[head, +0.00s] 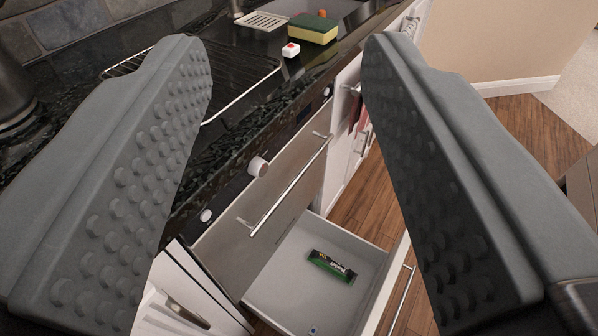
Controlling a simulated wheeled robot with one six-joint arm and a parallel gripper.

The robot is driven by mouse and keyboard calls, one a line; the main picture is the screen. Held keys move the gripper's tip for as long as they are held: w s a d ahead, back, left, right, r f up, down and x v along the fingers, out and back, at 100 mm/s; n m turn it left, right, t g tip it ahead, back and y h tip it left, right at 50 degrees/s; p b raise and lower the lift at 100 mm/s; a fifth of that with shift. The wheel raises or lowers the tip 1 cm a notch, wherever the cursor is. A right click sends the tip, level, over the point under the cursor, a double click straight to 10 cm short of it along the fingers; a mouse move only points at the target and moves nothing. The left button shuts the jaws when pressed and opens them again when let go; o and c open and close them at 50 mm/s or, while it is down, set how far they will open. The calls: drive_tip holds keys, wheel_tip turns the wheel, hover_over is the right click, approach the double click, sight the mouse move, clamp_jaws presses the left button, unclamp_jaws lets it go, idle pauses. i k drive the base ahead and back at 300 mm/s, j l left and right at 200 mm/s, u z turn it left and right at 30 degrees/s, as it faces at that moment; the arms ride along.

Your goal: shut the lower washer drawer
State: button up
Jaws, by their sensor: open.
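The lower washer drawer (352,258) is pulled out below a closed upper front with a long bar handle (290,187). It has a pale inside, and a green packet (331,266) lies in it with a small object near the bottom edge of the picture. I cannot tell that either finger touches anything.
White cabinets continue beyond. Wooden floor (520,128) is clear at right.

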sight(290, 294)
drive_tip(key=k+z, duration=0.3)
drive_tip(key=k, duration=0.45)
drive_tip(key=k+l+z, duration=0.15)
drive_tip(key=k+z, duration=0.2)
drive_tip(key=k, duration=0.4)
